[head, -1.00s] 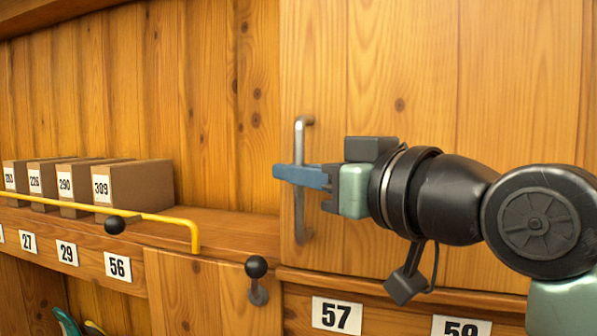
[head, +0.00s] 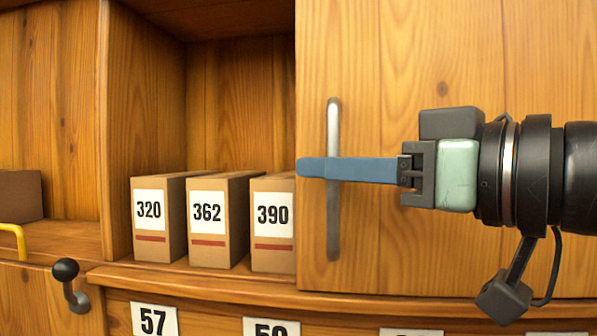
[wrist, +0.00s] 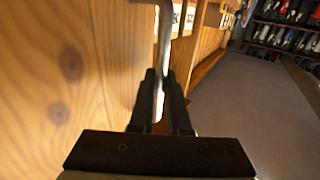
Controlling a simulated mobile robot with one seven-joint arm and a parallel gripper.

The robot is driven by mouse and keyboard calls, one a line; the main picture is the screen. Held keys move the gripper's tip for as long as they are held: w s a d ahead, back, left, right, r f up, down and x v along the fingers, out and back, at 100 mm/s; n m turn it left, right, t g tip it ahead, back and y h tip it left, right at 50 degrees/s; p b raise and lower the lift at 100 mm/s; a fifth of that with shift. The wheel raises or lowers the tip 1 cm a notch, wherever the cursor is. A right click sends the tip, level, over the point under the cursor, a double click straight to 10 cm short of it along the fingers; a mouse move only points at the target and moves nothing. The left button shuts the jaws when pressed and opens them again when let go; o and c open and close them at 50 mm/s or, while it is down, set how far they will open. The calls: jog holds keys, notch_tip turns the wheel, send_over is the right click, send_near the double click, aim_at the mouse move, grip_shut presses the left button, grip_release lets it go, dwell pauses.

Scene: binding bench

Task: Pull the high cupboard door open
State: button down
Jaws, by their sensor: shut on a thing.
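The high cupboard door (head: 400,60) is a wooden panel filling the right of the head view. Its left edge stands clear of the opening, and the cupboard's inside shows beside it. A vertical grey metal bar handle (head: 333,225) is fixed near that edge. My gripper (head: 318,168) comes in from the right with its blue fingers across the handle, shut on it. In the wrist view the dark fingers (wrist: 160,95) close around the handle (wrist: 163,30), with the door face (wrist: 50,80) on the left. The far finger is hidden in the head view.
Three cardboard boxes labelled 320 (head: 149,215), 362 (head: 207,215) and 390 (head: 273,215) stand inside the cupboard. A black-knobbed lever (head: 66,270) and a yellow rail (head: 15,235) are at lower left. In the wrist view, open floor (wrist: 245,110) lies to the right.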

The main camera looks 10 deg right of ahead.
jog(key=d, duration=0.1)
jog(key=s+d, duration=0.1)
jog(key=d, duration=0.1)
jog(key=shift+s+d, duration=0.1)
jog(key=shift+d, duration=0.1)
jog(key=shift+a, duration=0.1)
jog(key=c, duration=1.2)
grip_release()
jog(key=shift+o, duration=0.2)
